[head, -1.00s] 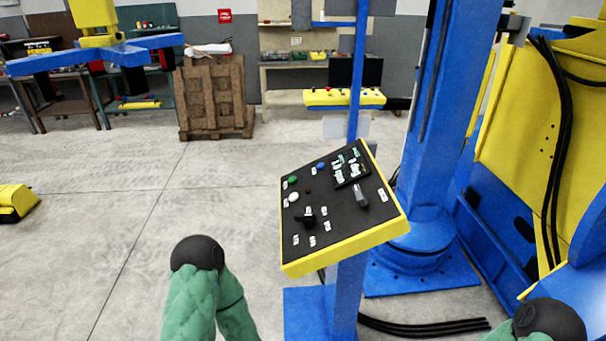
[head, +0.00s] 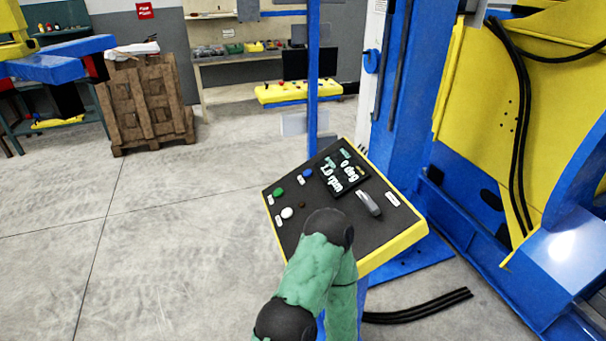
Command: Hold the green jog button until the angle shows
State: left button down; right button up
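The control panel (head: 385,243) is a tilted black board with a yellow rim on a blue post. Its green button (head: 278,192) is near the left edge, uncovered, with nothing touching it. A white button (head: 287,213) is below it and a blue button (head: 307,173) is up and to its right. The display (head: 338,174) reads "0 deg" and "1.0 rpm". One of my arms, green with black joints, rises from the bottom and covers the panel's lower middle. Neither gripper shows; I cannot tell where they are.
A grey lever-like switch (head: 369,203) sits on the panel's right. The big blue and yellow positioner (head: 480,130) stands at the right. Black cables (head: 420,306) lie on the floor. A brown pallet stack (head: 145,105) stands behind left; the floor left of the panel is clear.

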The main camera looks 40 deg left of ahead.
aim_at(278, 192)
jog(key=k+j, duration=0.1)
jog(key=j, duration=0.3)
jog(key=j+z, duration=0.1)
jog(key=j, duration=0.3)
jog(key=k+j, duration=0.15)
jog(key=j, duration=0.2)
jog(key=k+j+z, duration=0.15)
jog(key=j, duration=0.25)
jog(key=k+j, duration=0.1)
jog(key=j, duration=0.3)
jog(key=k+j+z, duration=0.1)
jog(key=j, duration=0.25)
